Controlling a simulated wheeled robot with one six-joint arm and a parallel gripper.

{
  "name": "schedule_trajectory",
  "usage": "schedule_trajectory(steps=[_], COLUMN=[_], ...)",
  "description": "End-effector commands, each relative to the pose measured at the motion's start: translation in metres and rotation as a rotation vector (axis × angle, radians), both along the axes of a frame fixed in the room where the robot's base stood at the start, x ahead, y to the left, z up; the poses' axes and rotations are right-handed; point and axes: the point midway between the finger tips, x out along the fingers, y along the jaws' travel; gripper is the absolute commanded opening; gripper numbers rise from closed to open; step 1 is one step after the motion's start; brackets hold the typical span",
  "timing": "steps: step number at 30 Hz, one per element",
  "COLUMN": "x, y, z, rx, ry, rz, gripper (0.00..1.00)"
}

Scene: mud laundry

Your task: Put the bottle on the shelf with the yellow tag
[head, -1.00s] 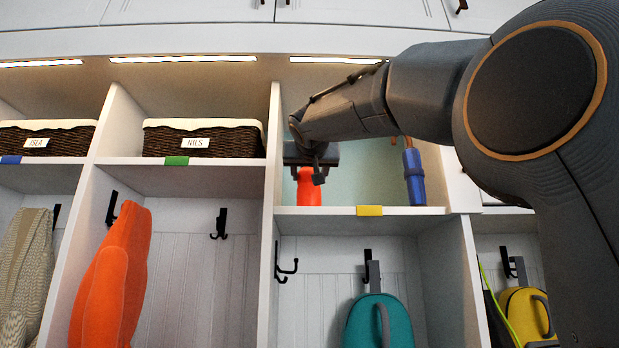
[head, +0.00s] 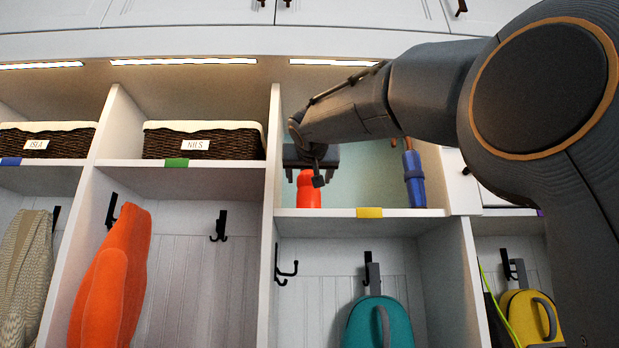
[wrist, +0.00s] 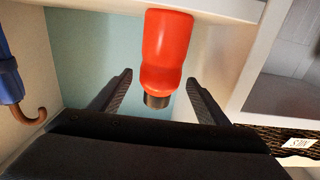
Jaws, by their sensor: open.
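The red-orange bottle (head: 308,190) stands upright on the shelf with the yellow tag (head: 369,212), near its left side. In the wrist view the bottle (wrist: 167,48) appears upside down with its dark cap toward my gripper. My gripper (head: 312,176) is at the bottle's top in the head view and partly hides it. In the wrist view my gripper (wrist: 158,78) is open, with one finger on each side of the bottle's cap end and visible gaps to both.
A blue umbrella (head: 414,178) stands at the right of the same cubby. Wicker baskets (head: 203,140) sit in the cubbies to the left, behind a divider. A teal bag (head: 378,322) hangs below the shelf. Free shelf room lies between bottle and umbrella.

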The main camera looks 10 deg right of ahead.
Motion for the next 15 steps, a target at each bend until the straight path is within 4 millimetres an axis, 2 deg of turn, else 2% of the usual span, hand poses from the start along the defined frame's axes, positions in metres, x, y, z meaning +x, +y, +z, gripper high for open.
schedule_trajectory(steps=[9, 15], x=[-0.063, -0.097], y=[0.014, 0.02], z=[-0.002, -0.001], rx=[0.001, 0.0], ry=[-0.004, -0.003], rz=[0.004, 0.003], gripper=[0.69, 0.69])
